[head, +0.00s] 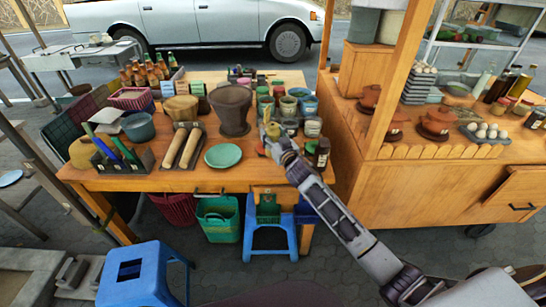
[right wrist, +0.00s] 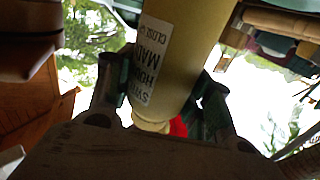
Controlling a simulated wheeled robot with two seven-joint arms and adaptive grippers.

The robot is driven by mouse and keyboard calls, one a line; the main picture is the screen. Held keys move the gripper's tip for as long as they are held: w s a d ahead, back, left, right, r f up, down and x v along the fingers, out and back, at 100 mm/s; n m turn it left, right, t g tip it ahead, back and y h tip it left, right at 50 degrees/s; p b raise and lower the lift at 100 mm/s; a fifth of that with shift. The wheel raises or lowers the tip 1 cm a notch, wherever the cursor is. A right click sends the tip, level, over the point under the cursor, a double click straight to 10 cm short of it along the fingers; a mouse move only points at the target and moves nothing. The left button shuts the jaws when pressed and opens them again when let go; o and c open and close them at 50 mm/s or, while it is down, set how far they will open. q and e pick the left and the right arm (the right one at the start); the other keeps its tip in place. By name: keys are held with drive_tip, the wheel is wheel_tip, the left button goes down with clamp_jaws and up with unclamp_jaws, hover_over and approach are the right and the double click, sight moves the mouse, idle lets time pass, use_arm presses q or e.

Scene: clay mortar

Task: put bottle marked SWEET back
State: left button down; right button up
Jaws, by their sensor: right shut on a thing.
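My right gripper (head: 272,140) is shut on a yellowish bottle (right wrist: 178,50), held over the right part of the wooden table (head: 205,180). The bottle also shows small at the gripper in the head view (head: 268,122). I cannot tell whether it touches anything below. Dark small bottles (head: 321,153) stand beside the gripper at the table's right edge. My left gripper is not in view.
Several jars and tubs (head: 288,106) crowd behind the gripper. A brown clay mortar (head: 230,107) stands to its left, with a green plate (head: 222,155) and two wooden pestles (head: 175,146). Brown bottles (head: 147,72) stand at the back left. Bare wood lies along the front edge.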

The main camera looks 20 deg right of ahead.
wheel_tip(320, 180, down, 3)
drive_tip(key=shift+f+b, duration=0.1)
drive_tip(key=shift+b, duration=0.2)
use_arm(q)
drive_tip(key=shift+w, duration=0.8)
use_arm(e)
drive_tip(key=shift+f, duration=0.35)
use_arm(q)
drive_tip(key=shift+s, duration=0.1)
